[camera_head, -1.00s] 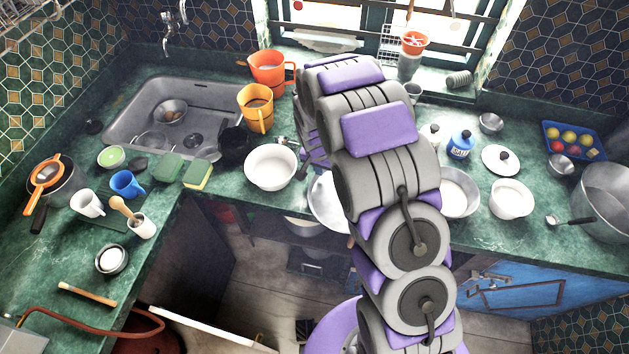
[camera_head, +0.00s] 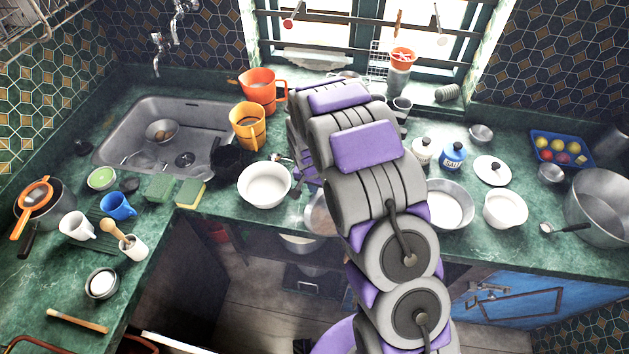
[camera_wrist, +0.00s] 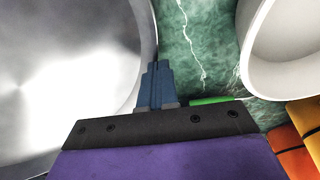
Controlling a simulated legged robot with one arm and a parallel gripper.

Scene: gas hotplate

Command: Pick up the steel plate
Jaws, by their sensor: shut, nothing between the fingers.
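The steel plate (camera_head: 318,214) lies at the front edge of the green counter, partly hidden behind my arm in the head view. In the wrist view a large shiny round metal surface (camera_wrist: 60,70), which looks like the plate, fills the left side. My gripper (camera_wrist: 157,66) has its blue fingers together with nothing between them. The fingertips appear right beside the plate's right rim; I cannot tell whether they touch it. In the head view my arm hides most of the gripper.
A white bowl (camera_head: 264,185) stands left of the plate; it also shows in the wrist view (camera_wrist: 290,50). Yellow (camera_head: 247,127) and orange (camera_head: 262,90) jugs stand behind it. A metal pan (camera_head: 443,205) is right of my arm. A strip of counter (camera_wrist: 190,45) is bare between plate and bowl.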

